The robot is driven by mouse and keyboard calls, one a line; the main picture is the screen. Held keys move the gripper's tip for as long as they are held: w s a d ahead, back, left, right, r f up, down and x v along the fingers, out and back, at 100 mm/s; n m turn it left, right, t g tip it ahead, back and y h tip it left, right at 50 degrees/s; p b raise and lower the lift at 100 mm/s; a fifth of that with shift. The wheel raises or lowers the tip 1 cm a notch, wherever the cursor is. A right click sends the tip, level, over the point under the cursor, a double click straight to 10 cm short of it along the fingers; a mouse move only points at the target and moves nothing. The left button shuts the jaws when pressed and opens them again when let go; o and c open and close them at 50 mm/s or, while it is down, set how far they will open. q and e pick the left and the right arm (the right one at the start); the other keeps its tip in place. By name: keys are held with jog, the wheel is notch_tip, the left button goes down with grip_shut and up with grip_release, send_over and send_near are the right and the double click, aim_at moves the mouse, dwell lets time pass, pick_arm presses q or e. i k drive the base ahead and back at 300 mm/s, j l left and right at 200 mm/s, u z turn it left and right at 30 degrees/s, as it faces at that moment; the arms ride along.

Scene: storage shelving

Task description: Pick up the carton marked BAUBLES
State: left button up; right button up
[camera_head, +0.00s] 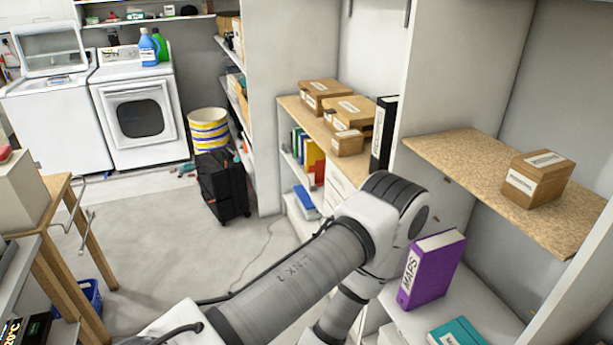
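A brown carton (541,178) with white labels stands alone on the speckled shelf board (455,163) at the right. More labelled cartons sit together on the cabinet top at the centre: one at the back (325,91), one in the middle (352,109) and a small one in front (348,143). The lettering on all of these is too small to read, so I cannot tell which one is marked BAUBLES. One of my arms crosses the lower centre and bends down at its elbow. Neither gripper shows.
A purple MAPS binder (433,268) and a teal box (457,333) stand on the lower shelf. A black binder (383,133) stands beside the cartons. A black suitcase (223,184) and a wooden table (58,192) are at the left. The floor between is mostly clear.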

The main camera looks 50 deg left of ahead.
aim_at(347, 143)
jog(key=u, duration=1.35)
jog(key=z, duration=0.35)
jog(key=i+j+z, duration=0.15)
jog(key=j+z, duration=0.3)
jog(key=i+j+z, duration=0.1)
jog(key=j+z, duration=0.15)
jog(key=z, duration=0.15)
jog(key=j+z, duration=0.45)
jog(key=i+l, duration=0.05)
